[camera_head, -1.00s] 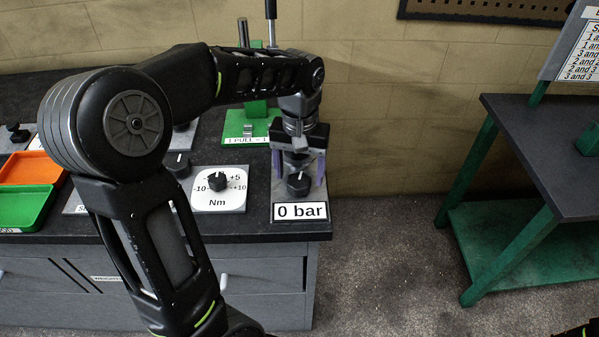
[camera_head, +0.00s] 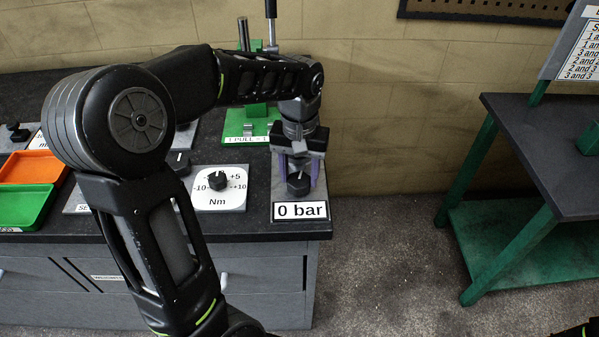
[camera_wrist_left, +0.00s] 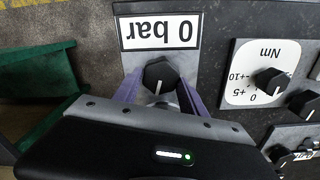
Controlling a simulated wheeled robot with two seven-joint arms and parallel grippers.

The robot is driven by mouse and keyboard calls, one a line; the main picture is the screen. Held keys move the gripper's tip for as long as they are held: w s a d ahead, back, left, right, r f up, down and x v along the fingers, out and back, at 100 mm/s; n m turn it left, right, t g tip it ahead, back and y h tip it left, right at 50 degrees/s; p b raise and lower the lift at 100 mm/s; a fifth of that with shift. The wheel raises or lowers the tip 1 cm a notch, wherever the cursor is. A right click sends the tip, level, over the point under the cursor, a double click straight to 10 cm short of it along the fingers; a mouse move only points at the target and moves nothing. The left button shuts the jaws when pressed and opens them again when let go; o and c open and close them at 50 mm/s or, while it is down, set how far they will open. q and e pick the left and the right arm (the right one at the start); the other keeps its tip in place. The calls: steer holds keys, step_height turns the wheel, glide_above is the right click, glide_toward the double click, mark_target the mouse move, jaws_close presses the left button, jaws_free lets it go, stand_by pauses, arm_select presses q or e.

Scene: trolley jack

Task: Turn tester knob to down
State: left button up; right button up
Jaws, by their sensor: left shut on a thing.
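The tester knob (camera_head: 298,184) is a black faceted knob with a white pointer line, on a grey plate above the label "0 bar" (camera_head: 300,211). My left gripper (camera_head: 301,178) reaches down over it with its purple fingers on both sides of the knob, shut on it. In the left wrist view the knob (camera_wrist_left: 160,76) sits between the two purple fingers, and its white line points toward the gripper body, away from the label.
A second knob (camera_head: 218,180) on a white "Nm" dial stands just left of the tester. A green pump base (camera_head: 247,128) is behind. Orange (camera_head: 30,168) and green (camera_head: 25,205) trays lie at left. A green-legged table (camera_head: 560,150) stands at right, across open floor.

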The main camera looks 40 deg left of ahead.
mark_target(299, 178)
arm_select(q)
steer(key=shift+c, duration=1.3)
steer(key=shift+n, duration=1.6)
steer(key=o, duration=1.4)
steer(key=shift+c, duration=0.2)
steer(key=shift+r, duration=0.1)
step_height(299, 178, up, 8)
steer(key=shift+f+b, duration=0.15)
steer(key=shift+b, duration=0.25)
